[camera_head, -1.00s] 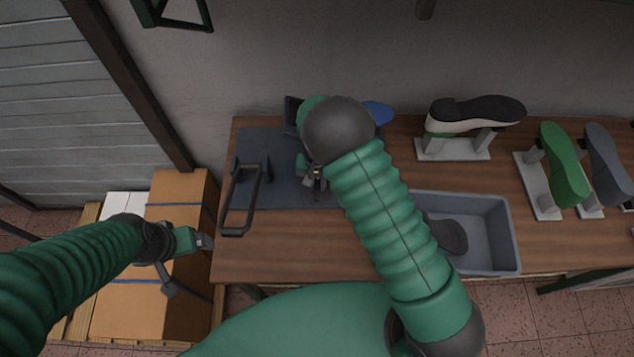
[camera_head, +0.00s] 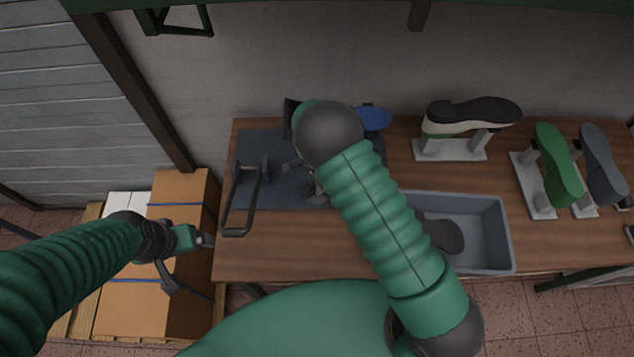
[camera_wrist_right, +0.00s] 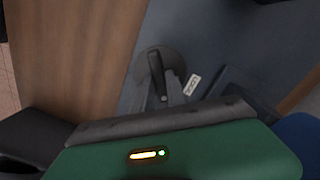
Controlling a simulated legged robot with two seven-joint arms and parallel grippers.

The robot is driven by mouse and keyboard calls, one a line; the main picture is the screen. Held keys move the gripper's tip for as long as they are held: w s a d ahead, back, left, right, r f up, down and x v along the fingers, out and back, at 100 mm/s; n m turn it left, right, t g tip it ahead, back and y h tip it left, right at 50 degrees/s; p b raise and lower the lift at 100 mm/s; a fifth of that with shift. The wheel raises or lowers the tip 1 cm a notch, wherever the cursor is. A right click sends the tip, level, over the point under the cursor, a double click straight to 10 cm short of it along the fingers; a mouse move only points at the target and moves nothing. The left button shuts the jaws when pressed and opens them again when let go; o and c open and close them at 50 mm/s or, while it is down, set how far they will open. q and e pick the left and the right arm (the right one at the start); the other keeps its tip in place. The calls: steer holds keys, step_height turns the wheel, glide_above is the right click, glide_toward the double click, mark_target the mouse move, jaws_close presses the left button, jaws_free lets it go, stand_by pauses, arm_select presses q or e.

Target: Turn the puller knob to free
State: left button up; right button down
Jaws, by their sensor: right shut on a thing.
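The puller knob (camera_wrist_right: 157,72) shows in the right wrist view as a dark bar on a round grey disc, on a blue-grey plate. A small white label (camera_wrist_right: 193,85) lies beside it; its lettering is too small to read surely. My right gripper (camera_wrist_right: 165,97) is shut on the knob, its grey fingers meeting the bar. In the head view, the dark wrist of my right arm hides most of the knob and the right gripper. My left gripper (camera_head: 205,240) hangs above the cardboard boxes, away from the bench; its jaw gap does not show clearly.
A dark frame handle (camera_head: 241,202) stands at the left of the blue-grey mat (camera_head: 268,146). A grey bin (camera_head: 492,232) holds a dark sole. Shoe lasts on stands (camera_head: 449,150) fill the right. Cardboard boxes (camera_head: 182,280) stand left of the bench (camera_head: 290,250).

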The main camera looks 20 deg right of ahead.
steer(key=m+p, duration=0.1)
steer(key=m, duration=0.4)
steer(key=shift+w+a+r, duration=0.1)
steer(key=shift+r, duration=0.05)
steer(key=shift+m, duration=1.1)
steer(key=shift+w, duration=0.1)
steer(key=c, duration=1.4)
jaws_free()
steer(key=shift+o, duration=0.3)
steer(key=shift+a, duration=0.1)
step_height(320, 180, up, 17)
steer(key=b, duration=0.1)
